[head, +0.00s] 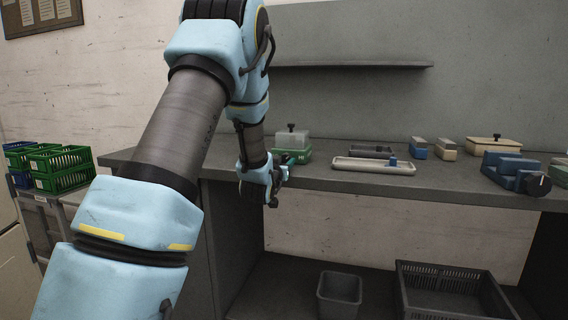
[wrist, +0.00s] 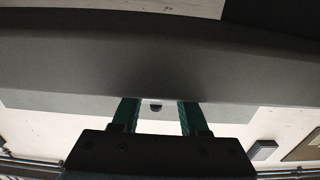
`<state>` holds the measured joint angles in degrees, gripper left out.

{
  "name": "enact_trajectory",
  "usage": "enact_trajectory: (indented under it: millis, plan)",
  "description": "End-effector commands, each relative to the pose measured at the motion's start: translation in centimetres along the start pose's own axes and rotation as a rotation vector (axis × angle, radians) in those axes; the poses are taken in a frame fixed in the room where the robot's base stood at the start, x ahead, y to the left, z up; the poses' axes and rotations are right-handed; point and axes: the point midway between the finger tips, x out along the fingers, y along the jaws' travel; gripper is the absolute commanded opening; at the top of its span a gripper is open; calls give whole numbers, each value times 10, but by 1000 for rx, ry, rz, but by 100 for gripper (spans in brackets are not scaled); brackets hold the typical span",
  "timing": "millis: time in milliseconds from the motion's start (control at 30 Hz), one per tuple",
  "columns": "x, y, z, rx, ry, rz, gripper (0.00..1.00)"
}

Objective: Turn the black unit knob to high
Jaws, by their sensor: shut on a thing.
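A round black knob with a pale mark (head: 539,185) shows at the right end of the bench, by a dark blue unit (head: 512,168). Which way its mark is set is too small to read. My gripper (head: 284,170) is far to the left of it, at the bench's front edge near a green-based box with a pale cover (head: 293,140). In the wrist view, the teal fingers of my gripper (wrist: 157,108) stand apart, with a small dark thing (wrist: 155,106) between their tips. The fingers' contact with it is hard to see.
The grey bench (head: 440,180) runs across the view; its edge fills much of the wrist view. A pale tray (head: 374,169), small blocks (head: 447,148) and a cream box (head: 494,150) stand on it. A bin (head: 339,290) and a black crate (head: 410,305) sit below.

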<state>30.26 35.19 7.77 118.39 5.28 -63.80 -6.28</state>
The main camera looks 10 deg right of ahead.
Motion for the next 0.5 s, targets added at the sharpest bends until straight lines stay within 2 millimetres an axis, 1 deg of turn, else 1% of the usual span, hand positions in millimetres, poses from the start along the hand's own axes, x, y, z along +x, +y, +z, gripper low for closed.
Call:
enact_trajectory:
  millis: [267, 367, 500]
  plan:
    - [0, 0, 2, 23, 1, 1, 0]
    - [0, 0, 4, 105, 2, 1, 0]
    - [0, 0, 3, 225, 2, 1, 0]
